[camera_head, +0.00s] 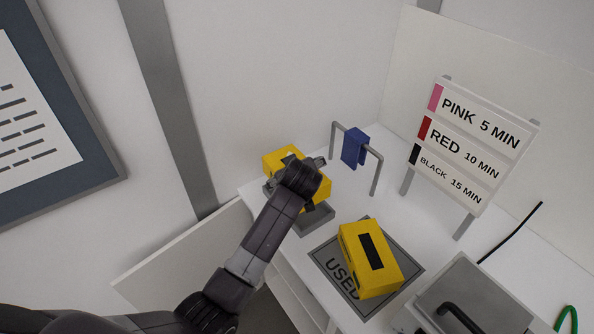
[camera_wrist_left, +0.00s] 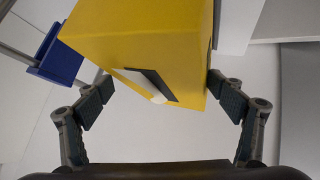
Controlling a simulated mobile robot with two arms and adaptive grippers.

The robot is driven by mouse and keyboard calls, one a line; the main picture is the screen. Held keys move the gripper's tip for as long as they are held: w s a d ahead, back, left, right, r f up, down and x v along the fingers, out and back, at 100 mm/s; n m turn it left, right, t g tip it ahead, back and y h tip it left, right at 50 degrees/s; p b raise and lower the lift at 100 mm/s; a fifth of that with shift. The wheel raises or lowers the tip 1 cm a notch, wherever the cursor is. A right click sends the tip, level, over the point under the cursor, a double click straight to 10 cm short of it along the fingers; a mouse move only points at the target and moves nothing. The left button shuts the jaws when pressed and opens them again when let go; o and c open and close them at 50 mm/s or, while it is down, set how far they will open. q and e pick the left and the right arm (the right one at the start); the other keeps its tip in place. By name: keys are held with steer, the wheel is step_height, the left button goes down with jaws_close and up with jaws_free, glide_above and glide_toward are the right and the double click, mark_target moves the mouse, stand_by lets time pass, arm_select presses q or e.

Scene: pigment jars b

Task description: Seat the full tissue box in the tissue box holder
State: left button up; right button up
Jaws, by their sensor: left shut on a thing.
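The full tissue box (camera_head: 278,160) is yellow with a white tissue tip. It also fills the upper part of the left wrist view (camera_wrist_left: 150,45), with its dark slot and white tissue showing. My left gripper (camera_head: 296,178) is shut on it, with one finger at each side; the fingers also show in the left wrist view (camera_wrist_left: 165,97). The grey tissue box holder (camera_head: 318,219) is on the white table, just below and in front of the gripper, partly hidden by my arm. The box appears above and behind the holder; the gap is unclear. My right gripper is not in view.
A second yellow box (camera_head: 386,274) with a dark slot lies on a grey mat (camera_head: 325,256) marked USED. A blue cloth (camera_head: 354,147) hangs on a grey rail (camera_head: 376,175) behind. A timing sign (camera_head: 466,145) and a grey lidded container (camera_head: 470,300) stand right.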

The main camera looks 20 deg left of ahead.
arm_select(q)
steer(key=shift+w+d+f, duration=0.35)
steer(key=shift+d+f+b, duration=0.1)
steer(key=shift+f+b, duration=0.2)
steer(key=shift+b, duration=0.05)
steer(key=f+b, duration=0.2)
steer(key=f, duration=0.1)
steer(key=shift+s+a, duration=0.15)
steer(key=shift+a, duration=0.05)
steer(key=shift+d+f+b, duration=0.1)
steer(key=shift+f+b, duration=0.5)
steer(key=shift+f, duration=0.3)
steer(key=shift+p, duration=0.55)
stand_by(0.3)
steer(key=shift+f+b, duration=1.45)
steer(key=shift+f, duration=0.55)
